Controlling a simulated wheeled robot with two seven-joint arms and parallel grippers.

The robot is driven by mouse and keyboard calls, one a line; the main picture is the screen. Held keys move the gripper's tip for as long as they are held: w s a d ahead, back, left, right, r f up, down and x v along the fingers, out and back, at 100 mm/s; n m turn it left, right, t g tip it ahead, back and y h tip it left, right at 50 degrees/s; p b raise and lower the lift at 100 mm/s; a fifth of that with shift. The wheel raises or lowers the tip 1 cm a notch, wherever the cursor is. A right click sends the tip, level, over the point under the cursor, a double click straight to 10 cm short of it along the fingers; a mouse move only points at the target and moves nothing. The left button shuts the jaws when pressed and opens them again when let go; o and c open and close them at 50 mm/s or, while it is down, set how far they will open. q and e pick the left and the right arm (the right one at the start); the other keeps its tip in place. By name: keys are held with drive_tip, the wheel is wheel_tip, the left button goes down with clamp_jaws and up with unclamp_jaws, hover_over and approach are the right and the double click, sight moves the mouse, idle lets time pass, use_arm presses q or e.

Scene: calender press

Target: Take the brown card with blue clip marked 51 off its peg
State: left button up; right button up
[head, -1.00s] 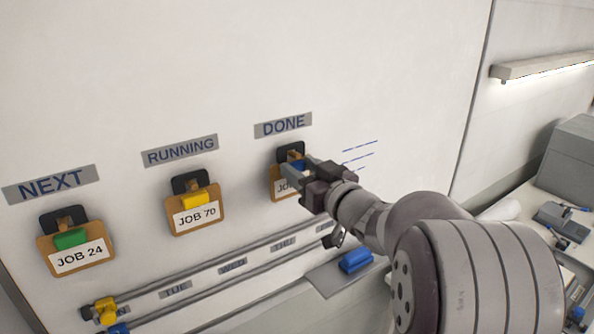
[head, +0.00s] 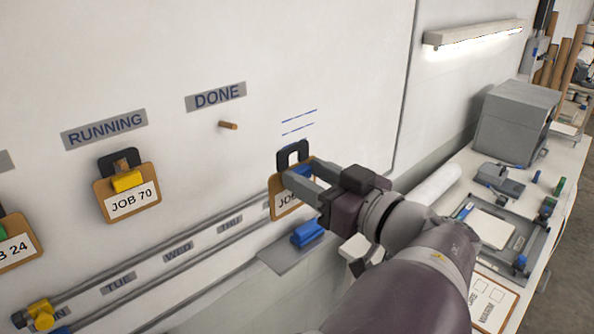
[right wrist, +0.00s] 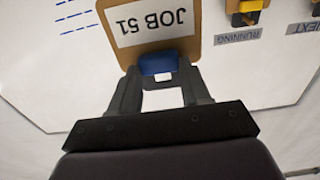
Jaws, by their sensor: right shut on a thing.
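The brown card (head: 284,206) with the blue clip is in my right gripper (head: 299,173), with its black hanger loop above. In the right wrist view the card (right wrist: 193,49) reads JOB 51, upside down, and the gripper (right wrist: 158,75) is shut on the blue clip (right wrist: 158,62). The wooden peg (head: 228,125) under the DONE label (head: 215,96) is bare. The card is off the peg, to its lower right, in front of the board. My left gripper is in neither view.
The JOB 70 card (head: 107,206) with a yellow clip hangs under RUNNING. The JOB 24 card (head: 14,258) is at the left edge. A blue block (head: 308,233) lies on a grey ledge below the held card. A cluttered bench (head: 455,195) stands at right.

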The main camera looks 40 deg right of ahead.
drive_tip(key=shift+s, duration=0.1)
drive_tip(key=shift+r, duration=0.15)
drive_tip(key=shift+r+p, duration=0.25)
drive_tip(key=shift+p, duration=0.2)
idle(0.3)
drive_tip(key=s, duration=0.4)
drive_tip(key=shift+s+d+r, duration=0.2)
drive_tip(key=shift+r, duration=0.2)
idle(0.4)
drive_tip(key=s+b, duration=0.1)
drive_tip(key=s, duration=0.5)
drive_tip(key=shift+d, duration=0.2)
